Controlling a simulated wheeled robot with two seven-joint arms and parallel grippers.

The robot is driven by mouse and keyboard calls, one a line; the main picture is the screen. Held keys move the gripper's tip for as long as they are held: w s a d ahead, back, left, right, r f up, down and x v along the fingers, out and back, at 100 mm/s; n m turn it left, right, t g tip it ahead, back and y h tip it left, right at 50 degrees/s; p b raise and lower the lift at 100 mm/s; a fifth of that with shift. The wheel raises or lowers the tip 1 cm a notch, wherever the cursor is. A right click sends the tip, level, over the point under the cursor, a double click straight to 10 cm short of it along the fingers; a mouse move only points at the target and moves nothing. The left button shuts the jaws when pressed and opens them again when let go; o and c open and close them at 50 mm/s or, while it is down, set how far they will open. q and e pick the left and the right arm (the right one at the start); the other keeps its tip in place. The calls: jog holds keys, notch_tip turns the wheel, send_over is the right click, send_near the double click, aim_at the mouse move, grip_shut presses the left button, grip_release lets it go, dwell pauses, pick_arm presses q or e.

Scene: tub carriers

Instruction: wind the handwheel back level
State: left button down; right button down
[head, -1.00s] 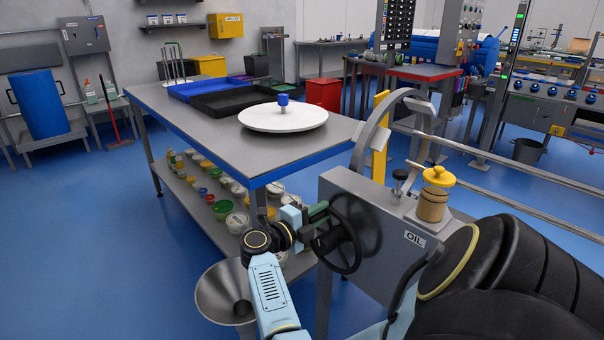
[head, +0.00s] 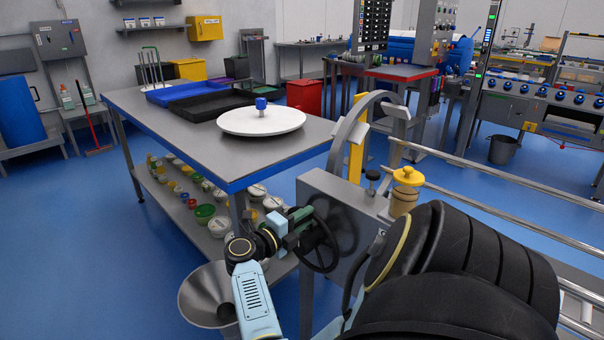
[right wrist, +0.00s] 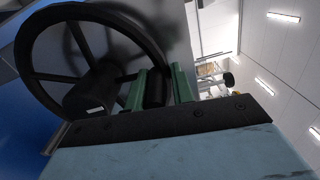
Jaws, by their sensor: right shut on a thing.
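The black handwheel (head: 333,247) is on the side of a grey metal housing (head: 316,186), with its rim upright. My right gripper (head: 300,222) is at the wheel's upper left side in the head view. In the right wrist view the wheel (right wrist: 22,62) shows with its spokes and dark hub (right wrist: 90,96). My left gripper is not in view.
A grey funnel (head: 205,293) is beside my right arm. A yellow-brown capped jar (head: 404,196) stands on the housing. Rails run to the right. Blue floor is open at left.

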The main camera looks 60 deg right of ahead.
jog(key=c, duration=1.4)
grip_release()
jog(key=shift+s+a+f, duration=0.15)
jog(key=shift+f, duration=0.45)
jog(key=shift+o, duration=0.2)
jog(key=shift+r, duration=0.15)
jog(key=shift+r, duration=0.15)
jog(key=shift+w, duration=0.2)
